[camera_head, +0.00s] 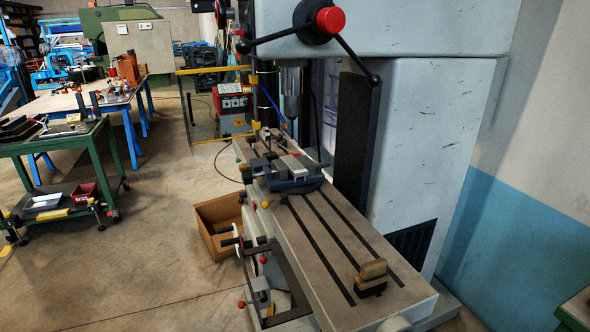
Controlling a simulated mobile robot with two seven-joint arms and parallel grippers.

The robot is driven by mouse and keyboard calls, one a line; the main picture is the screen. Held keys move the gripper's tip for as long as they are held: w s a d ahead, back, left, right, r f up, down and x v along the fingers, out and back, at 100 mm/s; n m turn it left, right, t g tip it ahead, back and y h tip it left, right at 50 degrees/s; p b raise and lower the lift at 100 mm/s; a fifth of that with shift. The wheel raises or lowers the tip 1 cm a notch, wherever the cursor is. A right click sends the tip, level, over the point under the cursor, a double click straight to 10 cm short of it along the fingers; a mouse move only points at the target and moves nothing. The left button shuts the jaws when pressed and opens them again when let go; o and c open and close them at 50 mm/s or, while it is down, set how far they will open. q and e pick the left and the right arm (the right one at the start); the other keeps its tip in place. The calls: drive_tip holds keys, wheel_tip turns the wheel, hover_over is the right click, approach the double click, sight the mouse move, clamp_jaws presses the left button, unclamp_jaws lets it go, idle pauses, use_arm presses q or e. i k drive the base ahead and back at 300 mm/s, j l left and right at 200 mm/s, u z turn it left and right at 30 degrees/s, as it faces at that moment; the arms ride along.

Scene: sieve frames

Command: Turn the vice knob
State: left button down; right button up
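A blue-grey vice (292,182) with a pale metal top sits on the slotted work table (330,232) of a large machine. Small round knobs are around its left side; an orange one (265,204) is at the table's left edge. At this size I cannot tell which of them is the vice knob or whether it is joined to the vice. Neither of my grippers is in view.
The pale machine column (430,150) stands behind the table. A red hub (330,19) with black lever arms is above. A wooden-topped block (374,270) sits near the table's front end. An open cardboard box (212,222) is on the floor.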

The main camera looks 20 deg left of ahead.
sight(248, 176)
drive_tip(key=i+j+u, duration=0.25)
drive_tip(key=j, duration=0.3)
drive_tip(key=i+j+u, duration=0.25)
drive_tip(key=i+j, duration=0.2)
drive_tip(key=i, duration=0.1)
